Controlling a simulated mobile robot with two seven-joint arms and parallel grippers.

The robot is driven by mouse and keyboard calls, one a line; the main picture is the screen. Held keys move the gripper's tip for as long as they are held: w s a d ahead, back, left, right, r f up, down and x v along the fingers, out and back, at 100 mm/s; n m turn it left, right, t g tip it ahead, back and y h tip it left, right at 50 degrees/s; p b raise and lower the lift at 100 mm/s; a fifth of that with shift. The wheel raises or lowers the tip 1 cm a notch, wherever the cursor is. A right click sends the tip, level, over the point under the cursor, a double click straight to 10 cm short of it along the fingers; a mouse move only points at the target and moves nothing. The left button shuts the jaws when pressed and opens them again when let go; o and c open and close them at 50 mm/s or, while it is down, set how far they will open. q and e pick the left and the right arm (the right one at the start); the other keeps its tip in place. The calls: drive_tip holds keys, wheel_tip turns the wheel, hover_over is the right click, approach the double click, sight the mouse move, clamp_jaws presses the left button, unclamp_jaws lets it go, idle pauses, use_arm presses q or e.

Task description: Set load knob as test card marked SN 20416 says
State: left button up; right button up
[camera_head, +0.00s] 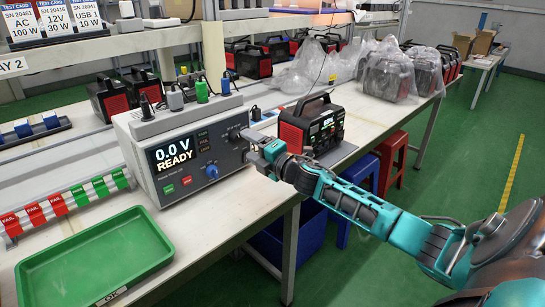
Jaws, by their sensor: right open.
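The test cards stand on the upper shelf at top left. The middle card (68,16) reads 12V, 30 W and appears to be marked SN 20416. The grey load tester (160,150) stands on the bench, and its display (177,152) reads 0.0 V READY. A blue knob (211,171) sits low on its front panel. My right gripper (246,145) is open at the panel's right end, to the right of and above the blue knob. The fingertips hide part of the panel there, and I cannot tell whether they touch anything. My left gripper is out of view.
A red-black power station (311,124) stands just behind my right gripper. A green tray (95,262) and a rack of red FAIL and green tags (65,204) lie left of the tester. Plugs stand on the tester's top. Bagged units (388,77) line the bench farther back.

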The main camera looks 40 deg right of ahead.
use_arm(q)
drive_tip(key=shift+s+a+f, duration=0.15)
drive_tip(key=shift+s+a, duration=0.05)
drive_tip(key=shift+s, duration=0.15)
use_arm(e)
drive_tip(key=s, duration=0.8)
drive_tip(key=shift+s+d, duration=0.25)
drive_tip(key=shift+d, duration=0.05)
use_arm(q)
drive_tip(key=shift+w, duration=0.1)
